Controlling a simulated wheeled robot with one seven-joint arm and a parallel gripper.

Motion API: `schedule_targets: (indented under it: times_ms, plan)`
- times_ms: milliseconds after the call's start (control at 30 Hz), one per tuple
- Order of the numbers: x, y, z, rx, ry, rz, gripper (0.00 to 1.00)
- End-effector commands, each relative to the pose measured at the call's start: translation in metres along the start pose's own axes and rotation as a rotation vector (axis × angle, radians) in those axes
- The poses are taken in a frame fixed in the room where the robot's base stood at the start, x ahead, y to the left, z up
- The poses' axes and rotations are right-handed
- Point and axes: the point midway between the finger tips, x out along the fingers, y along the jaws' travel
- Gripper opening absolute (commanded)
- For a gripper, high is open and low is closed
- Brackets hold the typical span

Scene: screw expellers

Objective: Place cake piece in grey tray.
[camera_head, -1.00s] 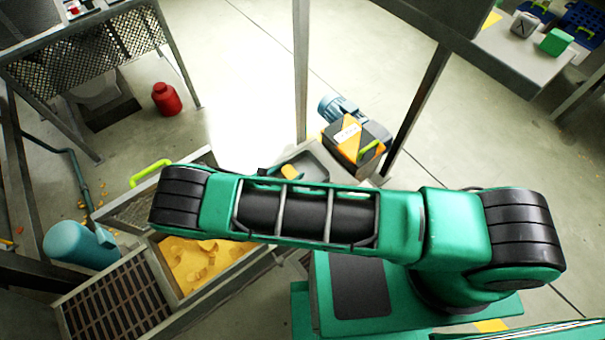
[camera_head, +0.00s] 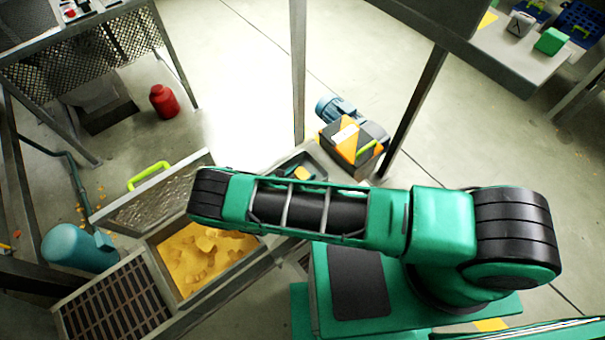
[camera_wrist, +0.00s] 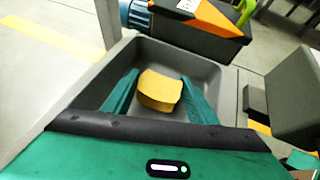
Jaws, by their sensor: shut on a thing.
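My gripper (camera_wrist: 158,92) is shut on a yellow cake piece (camera_wrist: 160,88), with one teal finger on each side of it. In the wrist view the held piece shows in front of the grey tray (camera_wrist: 215,75), within its outline. I cannot tell whether the piece touches the tray floor. In the head view the grey tray (camera_head: 318,158) is partly hidden behind my arm, and a little of the yellow piece (camera_head: 302,173) shows over it. A bin of loose yellow cake pieces (camera_head: 205,250) lies left of my arm.
A black and orange box with a green handle (camera_head: 350,142) stands just behind the tray, beside a blue motor (camera_head: 335,108). A raised mesh lid with a green handle (camera_head: 150,200) stands behind the bin. A metal post (camera_head: 298,70) rises near the tray.

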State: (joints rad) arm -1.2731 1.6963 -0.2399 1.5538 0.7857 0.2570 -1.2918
Motion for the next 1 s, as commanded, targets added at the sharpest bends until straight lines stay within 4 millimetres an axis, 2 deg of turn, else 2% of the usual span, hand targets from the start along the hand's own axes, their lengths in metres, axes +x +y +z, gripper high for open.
schedule_targets:
  times_ms: [200,233,267,567,667,767,1000]
  plan:
    - [0.001,0.000,-0.001,0.000,0.000,0.000,0.30]
    - [0.001,0.000,-0.001,0.001,0.000,0.000,0.59]
    - [0.001,0.000,-0.001,0.001,0.000,0.000,0.61]
    - [0.001,-0.001,0.001,0.002,0.000,-0.002,0.61]
    - [-0.005,0.000,0.001,0.002,0.001,-0.001,0.61]
    - [-0.019,0.001,0.001,0.002,0.002,0.001,0.61]
    - [-0.067,0.000,0.001,0.001,0.001,0.002,0.61]
